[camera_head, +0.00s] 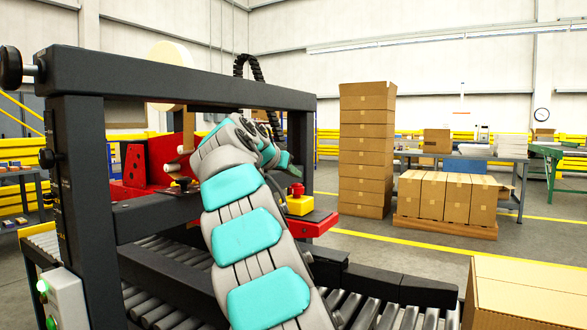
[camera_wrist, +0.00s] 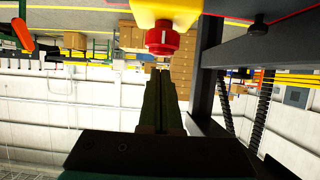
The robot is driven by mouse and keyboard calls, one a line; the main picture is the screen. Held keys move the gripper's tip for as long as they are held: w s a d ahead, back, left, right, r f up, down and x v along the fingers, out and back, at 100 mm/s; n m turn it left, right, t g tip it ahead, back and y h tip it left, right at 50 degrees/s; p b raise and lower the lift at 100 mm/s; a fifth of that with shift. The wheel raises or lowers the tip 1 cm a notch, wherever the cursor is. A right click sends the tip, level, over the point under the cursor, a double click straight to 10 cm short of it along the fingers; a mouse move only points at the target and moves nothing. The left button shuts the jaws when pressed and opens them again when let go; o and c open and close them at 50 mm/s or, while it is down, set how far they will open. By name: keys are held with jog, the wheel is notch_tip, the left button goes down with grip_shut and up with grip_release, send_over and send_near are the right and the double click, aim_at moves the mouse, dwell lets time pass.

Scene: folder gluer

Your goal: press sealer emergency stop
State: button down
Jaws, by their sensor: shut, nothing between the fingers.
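The emergency stop is a red mushroom button (camera_head: 297,189) on a yellow box (camera_head: 300,205), mounted at the right side of the sealer frame. In the wrist view, which is upside down, the red button (camera_wrist: 163,40) and its yellow box (camera_wrist: 168,12) show at the top centre. My gripper (camera_head: 286,162) is shut and empty, just above the button in the head view. In the wrist view my gripper's fingertips (camera_wrist: 163,73) point toward the button, with a small gap in the picture between them. I cannot tell the exact distance in depth.
The sealer's dark crossbar (camera_head: 190,82) spans above my arm, and its post (camera_head: 303,145) stands beside the button. A red sealer part (camera_head: 150,160) is at left. A roller conveyor (camera_head: 385,312) runs below. A carton (camera_head: 515,292) is at front right; stacked cartons (camera_head: 367,150) stand behind.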

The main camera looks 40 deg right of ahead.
jog(key=shift+f, duration=0.45)
jog(key=shift+f, duration=0.1)
